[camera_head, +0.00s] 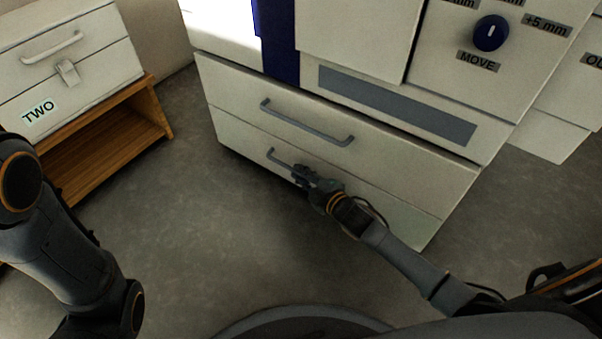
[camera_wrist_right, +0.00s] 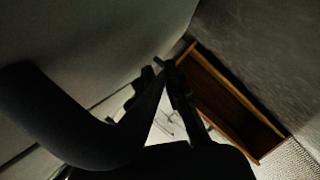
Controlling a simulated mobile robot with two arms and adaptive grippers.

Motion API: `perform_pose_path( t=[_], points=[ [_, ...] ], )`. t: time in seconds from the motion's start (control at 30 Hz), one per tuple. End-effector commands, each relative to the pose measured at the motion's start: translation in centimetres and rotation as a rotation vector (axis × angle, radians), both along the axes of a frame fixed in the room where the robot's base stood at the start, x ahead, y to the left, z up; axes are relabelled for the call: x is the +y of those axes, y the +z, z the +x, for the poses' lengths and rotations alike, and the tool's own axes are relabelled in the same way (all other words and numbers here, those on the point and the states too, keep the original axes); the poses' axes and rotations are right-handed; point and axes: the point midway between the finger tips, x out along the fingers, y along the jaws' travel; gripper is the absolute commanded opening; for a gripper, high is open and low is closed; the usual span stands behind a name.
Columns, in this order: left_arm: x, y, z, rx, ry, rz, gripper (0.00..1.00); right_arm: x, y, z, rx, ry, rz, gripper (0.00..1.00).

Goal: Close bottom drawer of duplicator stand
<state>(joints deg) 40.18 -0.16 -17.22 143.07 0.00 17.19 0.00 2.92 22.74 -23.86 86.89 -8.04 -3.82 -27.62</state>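The duplicator stand's white bottom drawer (camera_head: 390,212) is low in the head view, below the upper drawer (camera_head: 400,160). Its front looks about flush with the upper one; I see no clear gap. Its grey bar handle (camera_head: 278,160) shows at the left end, and the rest is hidden behind my right gripper (camera_head: 302,176). That gripper is at the handle and drawer front; I cannot tell whether it touches. In the right wrist view a dark curved bar (camera_wrist_right: 60,115) is close, beside the dark fingers (camera_wrist_right: 168,75). Their opening is unclear. My left gripper is out of view.
A white cabinet labelled TWO (camera_head: 90,85) stands on a wooden shelf (camera_head: 115,140) at the left. Grey floor (camera_head: 220,220) lies clear between it and the stand. The upper drawer has its own handle (camera_head: 305,122). A blue MOVE knob (camera_head: 490,33) is at upper right.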

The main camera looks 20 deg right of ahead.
Motion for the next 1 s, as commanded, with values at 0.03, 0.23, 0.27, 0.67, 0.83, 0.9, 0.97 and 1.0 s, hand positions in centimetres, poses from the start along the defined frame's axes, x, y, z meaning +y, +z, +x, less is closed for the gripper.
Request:
perform_pose_path(
  t=[0.03,0.23,0.27,0.67,0.83,0.9,0.97,1.0],
  points=[
    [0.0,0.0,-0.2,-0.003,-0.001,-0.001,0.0,-0.4,0.1,0.2,-0.002,-0.006,-0.004,0.25],
    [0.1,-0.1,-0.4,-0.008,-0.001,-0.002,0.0,-0.2,0.2,0.1,-0.004,-0.002,-0.002,0.34],
    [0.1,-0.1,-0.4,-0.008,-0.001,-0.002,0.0,-0.2,0.1,0.1,-0.004,-0.002,-0.002,0.34],
    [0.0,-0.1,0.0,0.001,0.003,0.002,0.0,-1.0,0.6,-2.7,-0.002,0.001,-0.001,0.34],
    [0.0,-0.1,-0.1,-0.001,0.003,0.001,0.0,-2.1,1.4,-6.0,-0.001,0.001,-0.002,0.34],
    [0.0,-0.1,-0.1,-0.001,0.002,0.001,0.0,-2.6,1.6,-7.3,-0.001,-0.001,-0.001,0.34],
    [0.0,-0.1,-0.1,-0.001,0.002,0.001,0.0,-2.9,1.9,-8.2,-0.001,0.0,-0.002,0.34],
    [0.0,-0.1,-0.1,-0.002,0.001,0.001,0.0,-3.1,2.1,-8.8,0.0,0.0,-0.002,0.34]
  ],
)
